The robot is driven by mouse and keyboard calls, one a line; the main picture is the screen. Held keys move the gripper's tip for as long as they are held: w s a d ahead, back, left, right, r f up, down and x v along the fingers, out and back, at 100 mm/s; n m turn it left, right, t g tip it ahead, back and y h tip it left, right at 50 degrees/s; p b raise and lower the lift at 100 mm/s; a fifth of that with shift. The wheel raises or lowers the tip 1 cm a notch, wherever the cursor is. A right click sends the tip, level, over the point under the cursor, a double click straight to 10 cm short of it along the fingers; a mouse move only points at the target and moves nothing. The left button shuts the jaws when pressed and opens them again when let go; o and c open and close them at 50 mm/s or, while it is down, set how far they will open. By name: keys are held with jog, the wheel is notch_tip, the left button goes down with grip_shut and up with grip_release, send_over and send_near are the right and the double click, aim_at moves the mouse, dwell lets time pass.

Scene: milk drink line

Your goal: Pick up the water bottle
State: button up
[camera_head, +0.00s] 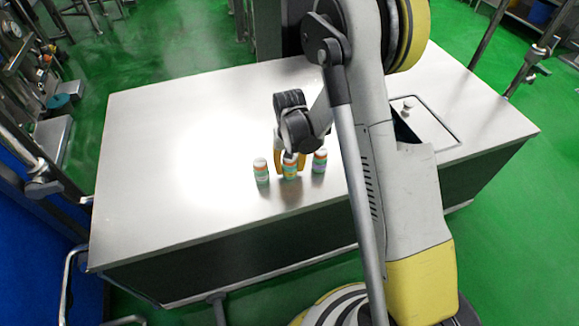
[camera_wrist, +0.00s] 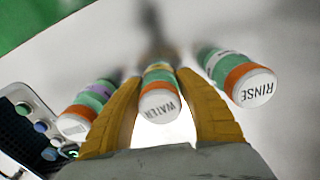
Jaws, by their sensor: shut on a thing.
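The water bottle (camera_wrist: 160,104) is small, with a white cap marked WATER and orange and green bands. It stands upright between two similar bottles. In the wrist view my gripper's (camera_wrist: 158,80) two yellow fingers are closed on its sides. In the head view the water bottle (camera_head: 290,170) is the middle one of three near the table's front edge. My gripper (camera_head: 290,160) reaches down around it and partly hides it. It appears to be at table level; I cannot tell whether its base touches the table.
The RINSE bottle (camera_wrist: 252,85) is close on the right in the wrist view. Another white-capped bottle (camera_wrist: 77,121) is close on the left. A dark panel with several coloured round pieces (camera_wrist: 38,130) lies farther left. The metal table (camera_head: 150,150) is clear on the left.

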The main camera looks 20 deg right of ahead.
notch_tip(320, 180, up, 10)
jog(key=p, duration=0.4)
jog(key=shift+d+f, duration=0.15)
jog(key=d+f+b, duration=0.1)
jog(key=d+f, duration=0.1)
jog(key=d, duration=1.5)
jog(key=w+d+f+b, duration=0.1)
jog(key=d+f+b, duration=0.1)
jog(key=d, duration=1.5)
jog(key=w+d+f+b, duration=0.1)
jog(key=d+f+b, duration=0.1)
jog(key=d, duration=1.6)
jog(key=shift+w+f, duration=0.1)
jog(key=shift+w, duration=0.05)
jog(key=shift+a, duration=0.1)
jog(key=shift+f, duration=0.1)
